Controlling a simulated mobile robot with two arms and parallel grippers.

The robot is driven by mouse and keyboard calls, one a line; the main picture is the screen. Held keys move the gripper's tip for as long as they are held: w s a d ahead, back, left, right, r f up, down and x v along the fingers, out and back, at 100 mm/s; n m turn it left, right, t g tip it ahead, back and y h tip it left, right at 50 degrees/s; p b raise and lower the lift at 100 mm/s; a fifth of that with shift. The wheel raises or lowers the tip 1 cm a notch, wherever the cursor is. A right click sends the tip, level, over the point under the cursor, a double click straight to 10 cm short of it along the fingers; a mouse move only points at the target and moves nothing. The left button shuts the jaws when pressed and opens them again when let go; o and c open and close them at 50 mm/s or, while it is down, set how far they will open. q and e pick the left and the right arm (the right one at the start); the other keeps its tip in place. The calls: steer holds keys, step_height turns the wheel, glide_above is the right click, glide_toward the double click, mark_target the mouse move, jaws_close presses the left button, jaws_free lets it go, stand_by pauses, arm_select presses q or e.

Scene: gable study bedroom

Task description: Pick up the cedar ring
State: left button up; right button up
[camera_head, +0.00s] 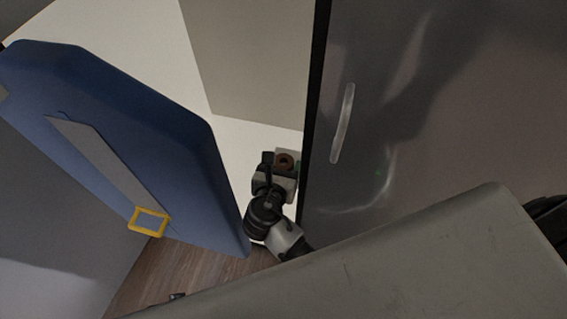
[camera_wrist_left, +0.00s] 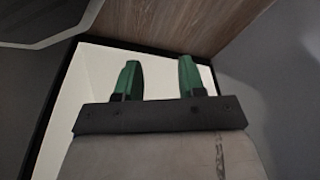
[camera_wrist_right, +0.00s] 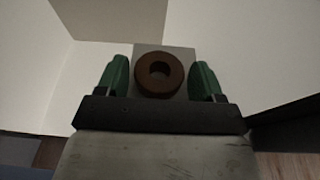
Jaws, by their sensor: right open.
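I cannot tell how far the ring is in depth. My left gripper (camera_wrist_left: 159,77) is open and empty, away from the ring.
A tall, dark shiny cabinet door (camera_head: 430,110) with a pale handle (camera_head: 343,124) stands close right of my right gripper. A big blue panel (camera_head: 130,130) with a grey strip and yellow frame (camera_head: 149,212) stands left. The white surface (camera_head: 235,133) is mostly clear.

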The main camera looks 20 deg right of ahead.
steer(key=c, duration=0.7)
steer(key=shift+r, duration=0.15)
